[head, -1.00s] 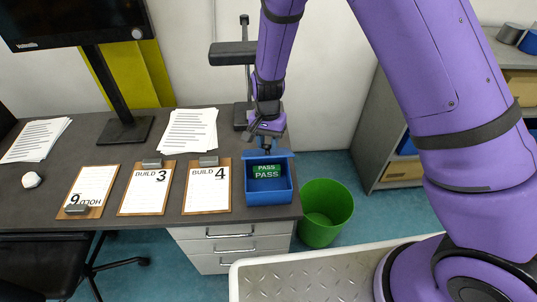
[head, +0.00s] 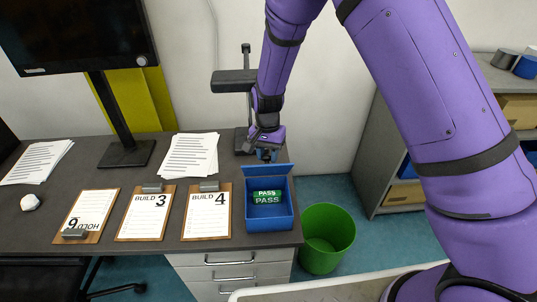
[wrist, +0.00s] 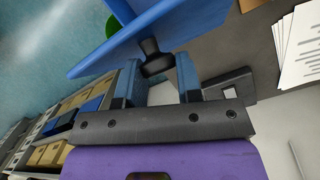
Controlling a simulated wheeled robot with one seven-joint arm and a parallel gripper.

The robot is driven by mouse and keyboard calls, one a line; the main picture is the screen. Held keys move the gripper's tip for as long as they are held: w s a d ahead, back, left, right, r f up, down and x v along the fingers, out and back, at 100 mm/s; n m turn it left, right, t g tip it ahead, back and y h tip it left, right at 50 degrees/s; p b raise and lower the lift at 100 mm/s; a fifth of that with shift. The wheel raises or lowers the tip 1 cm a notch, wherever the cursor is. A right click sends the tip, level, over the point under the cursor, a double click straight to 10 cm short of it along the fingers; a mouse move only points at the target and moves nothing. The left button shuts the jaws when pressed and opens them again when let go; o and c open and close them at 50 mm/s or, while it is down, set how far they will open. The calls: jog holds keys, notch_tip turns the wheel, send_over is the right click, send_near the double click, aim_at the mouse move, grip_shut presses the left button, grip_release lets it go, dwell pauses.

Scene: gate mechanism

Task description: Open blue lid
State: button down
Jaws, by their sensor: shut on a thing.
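The blue box (head: 270,224) sits at the right front corner of the desk, and green tags marked PASS (head: 268,196) show inside it. Its blue lid (head: 284,171) is tilted up at the back edge, leaving the box open. My gripper (head: 267,153) is behind the raised lid. In the wrist view, the blue lid (wrist: 135,32) crosses the top with a black knob (wrist: 155,62) on it. My gripper's two blue-tipped fingers (wrist: 160,74) are on either side of this knob, shut on it. The fingertip contact is partly hidden.
Clipboards (head: 207,214) lie left of the box, with paper stacks (head: 188,155) behind. A monitor (head: 80,35) stands at the left and a grey-armed stand (head: 234,81) behind the box. A green bin (head: 327,238) is on the floor at right, near a shelf (head: 400,185).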

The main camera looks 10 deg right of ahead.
jog(key=c, duration=0.8)
grip_release()
jog(key=shift+a, duration=0.5)
jog(key=shift+d, duration=0.1)
jog(key=shift+d+r, duration=0.1)
jog(key=r, duration=0.3)
jog(key=w+r, duration=0.1)
jog(key=r, duration=0.6)
jog(key=shift+w+r, duration=0.2)
jog(key=shift+w, duration=0.05)
jog(key=shift+r, duration=0.1)
